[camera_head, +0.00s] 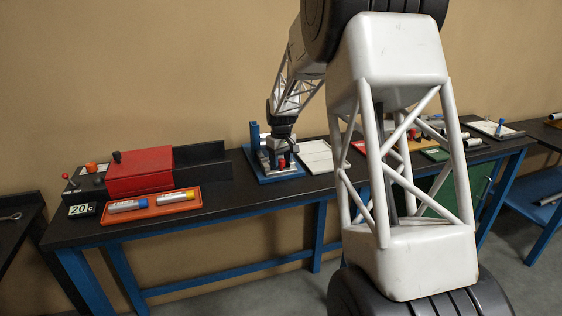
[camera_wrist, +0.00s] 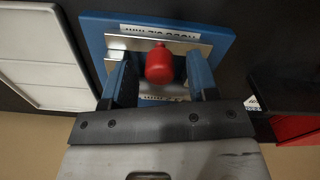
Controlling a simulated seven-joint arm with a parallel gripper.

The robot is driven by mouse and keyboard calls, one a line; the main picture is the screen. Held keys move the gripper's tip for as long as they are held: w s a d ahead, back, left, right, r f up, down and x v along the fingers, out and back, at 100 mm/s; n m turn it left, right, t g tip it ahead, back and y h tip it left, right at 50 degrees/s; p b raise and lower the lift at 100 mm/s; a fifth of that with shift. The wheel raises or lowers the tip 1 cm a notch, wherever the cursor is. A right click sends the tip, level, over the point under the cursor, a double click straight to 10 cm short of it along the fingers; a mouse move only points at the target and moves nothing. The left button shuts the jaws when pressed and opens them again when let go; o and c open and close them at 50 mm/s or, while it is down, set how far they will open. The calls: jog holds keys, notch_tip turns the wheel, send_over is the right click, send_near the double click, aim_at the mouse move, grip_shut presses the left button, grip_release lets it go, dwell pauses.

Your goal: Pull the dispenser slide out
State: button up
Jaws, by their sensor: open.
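The dispenser stands on a blue base (camera_head: 262,178) on the dark bench, with a blue upright at its left. In the wrist view the blue base (camera_wrist: 225,40) carries a bright metal slide (camera_wrist: 130,42), a partly hidden label and a rounded red knob (camera_wrist: 159,66). The red knob also shows small in the head view (camera_head: 282,163). My gripper (camera_wrist: 160,72) is open, with one finger on each side of the knob and a visible gap at both sides. In the head view my gripper (camera_head: 281,150) is over the dispenser. Whether it is level with the knob is unclear.
A red box (camera_head: 140,171) with a black knob and an orange tray (camera_head: 150,212) with two tubes stand at the left. A white panelled tray (camera_head: 316,156) lies close to the dispenser's right. My arm hides part of the bench's right half.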

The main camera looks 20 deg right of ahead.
jog(key=shift+r, duration=3.55)
jog(key=shift+s+a+r, duration=0.25)
jog(key=shift+s+r, duration=0.15)
jog(key=shift+s, duration=0.1)
jog(key=s+a+r+m, duration=0.1)
jog(key=s+a+r, duration=0.15)
jog(key=s, duration=0.45)
jog(key=s+a+r, duration=0.2)
jog(key=s+r, duration=0.2)
jog(key=s, duration=0.3)
jog(key=s+a+f+m+t, duration=0.1)
jog(key=s+a, duration=0.1)
jog(key=s, duration=1)
jog(key=s+a+f+m, duration=0.1)
jog(key=s+a, duration=0.2)
jog(key=s, duration=1)
jog(key=s+a+f+t, duration=0.1)
jog(key=s+a, duration=0.1)
jog(key=s, duration=1.1)
jog(key=shift+s+a+f+m+t, duration=0.25)
jog(key=shift+a+f+m+t, duration=0.05)
jog(key=shift+f+m, duration=0.1)
